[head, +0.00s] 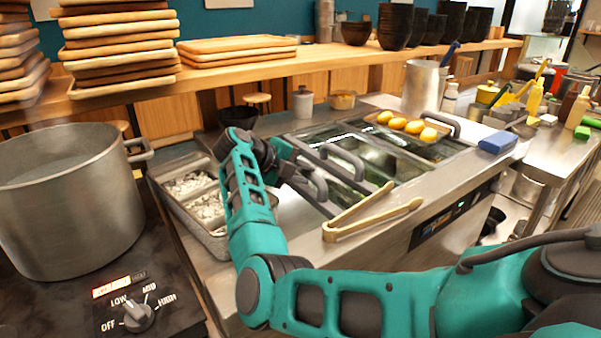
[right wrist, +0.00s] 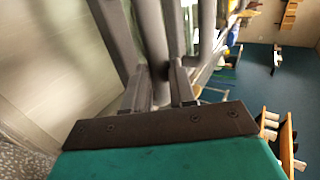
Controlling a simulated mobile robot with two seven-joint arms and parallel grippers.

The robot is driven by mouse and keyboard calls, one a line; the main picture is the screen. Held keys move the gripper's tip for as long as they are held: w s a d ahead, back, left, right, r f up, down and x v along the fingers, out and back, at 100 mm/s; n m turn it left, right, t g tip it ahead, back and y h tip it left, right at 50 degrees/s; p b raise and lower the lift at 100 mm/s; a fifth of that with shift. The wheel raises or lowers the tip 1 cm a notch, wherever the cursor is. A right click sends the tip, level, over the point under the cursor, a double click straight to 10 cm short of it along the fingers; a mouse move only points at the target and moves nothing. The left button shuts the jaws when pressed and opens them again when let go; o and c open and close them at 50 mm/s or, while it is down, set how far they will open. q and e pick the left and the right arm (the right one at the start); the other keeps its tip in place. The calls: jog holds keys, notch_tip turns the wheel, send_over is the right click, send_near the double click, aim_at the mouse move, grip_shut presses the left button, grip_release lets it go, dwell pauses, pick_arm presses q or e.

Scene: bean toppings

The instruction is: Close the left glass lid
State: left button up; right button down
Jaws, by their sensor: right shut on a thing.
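The left glass lid has a dark grey curved handle (head: 319,184) at the left end of the steel counter unit, just beside my right gripper (head: 292,168). In the right wrist view, the fingers of my right gripper (right wrist: 162,85) are shut on a dark bar-like handle (right wrist: 152,40). The lid's glass and exact tilt are mostly hidden by my gripper and the frames around it. A second dark handle (head: 343,160) stands just to the right, over a glass lid (head: 378,160). My left gripper is not in view.
Wooden tongs (head: 370,212) lie on the counter in front of the lids. A steel tray with two compartments (head: 172,205) is at left, near a large pot (head: 65,200). Yellow food (head: 407,124) sits behind, and a blue sponge (head: 497,142) lies at right.

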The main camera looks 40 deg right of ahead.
jog(key=c, duration=0.9)
grip_release()
jog(key=v, duration=1.3)
jog(key=shift+d, duration=0.1)
jog(key=shift+c, duration=0.3)
